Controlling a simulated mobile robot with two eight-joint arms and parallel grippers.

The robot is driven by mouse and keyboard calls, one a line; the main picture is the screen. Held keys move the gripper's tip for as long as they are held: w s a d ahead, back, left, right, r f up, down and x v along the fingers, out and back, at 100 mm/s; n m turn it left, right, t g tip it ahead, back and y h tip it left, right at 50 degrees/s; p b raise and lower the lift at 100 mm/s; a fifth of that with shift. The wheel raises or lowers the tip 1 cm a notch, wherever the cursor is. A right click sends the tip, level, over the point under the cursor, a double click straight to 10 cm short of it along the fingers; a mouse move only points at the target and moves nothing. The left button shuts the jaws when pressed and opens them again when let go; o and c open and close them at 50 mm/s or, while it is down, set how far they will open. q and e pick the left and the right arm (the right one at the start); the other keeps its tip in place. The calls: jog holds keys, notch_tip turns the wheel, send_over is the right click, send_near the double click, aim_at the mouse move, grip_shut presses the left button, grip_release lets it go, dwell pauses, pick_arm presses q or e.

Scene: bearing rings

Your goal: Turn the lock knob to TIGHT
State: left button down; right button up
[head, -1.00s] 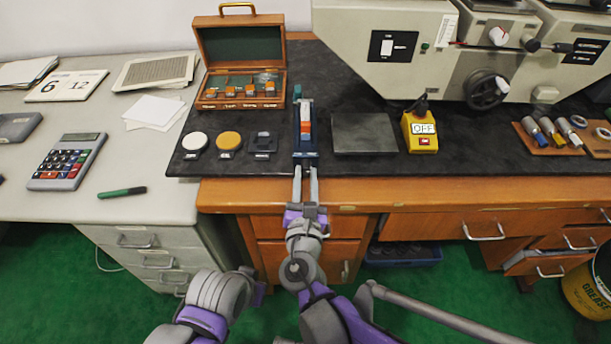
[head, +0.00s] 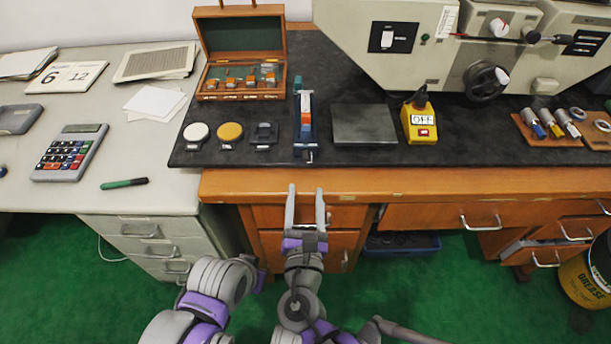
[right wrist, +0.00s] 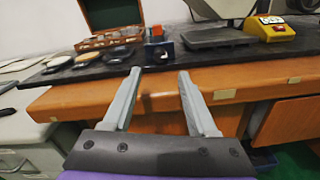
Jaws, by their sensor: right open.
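A narrow blue fixture (head: 306,132) stands near the front edge of the black bench top, with a red and white block on it. A small metal piece (head: 309,156) shows at its front end; I cannot tell if this is the lock knob, and no TIGHT mark is readable. The fixture's dark blue front (right wrist: 160,53) also shows in the right wrist view, ahead of the fingers. My right gripper (head: 305,191) is open and empty, in front of the wooden bench edge and apart from the fixture. Its spread fingers (right wrist: 156,75) show in the right wrist view.
A grey plate (head: 364,125) and yellow OFF box (head: 420,122) lie right. An open wooden case (head: 241,92) stands behind. A machine (head: 440,50) fills the back right.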

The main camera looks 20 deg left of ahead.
pick_arm(q)
jog(key=shift+r, duration=0.15)
pick_arm(e)
jog(key=v, duration=0.3)
jog(key=shift+w, duration=0.1)
jog(key=d+f+m+g+h, duration=0.4)
jog(key=d+m, duration=0.6)
jog(key=d, duration=0.2)
jog(key=d+f+m+g+h, duration=0.3)
jog(key=d+f+m+h, duration=0.15)
jog(key=d+m, duration=0.6)
jog(key=s+d+f+m+g+y, duration=0.2)
jog(key=s+d+m+g, duration=0.1)
jog(key=s+m, duration=0.4)
jog(key=s+d+f+m+g+y, duration=0.2)
jog(key=s+d+m+g, duration=0.15)
jog(key=m, duration=0.55)
pick_arm(q)
notch_tip(320, 180, up, 18)
jog(key=w+p, duration=0.2)
jog(key=p, duration=1.4)
jog(key=shift+r+t+p, duration=0.25)
jog(key=shift+t+p, duration=0.1)
jog(key=shift+t, duration=0.05)
pick_arm(e)
notch_tip(320, 180, up, 19)
jog(key=w+a+t, duration=0.1)
jog(key=shift+w+t, duration=0.25)
jog(key=shift+t, duration=0.1)
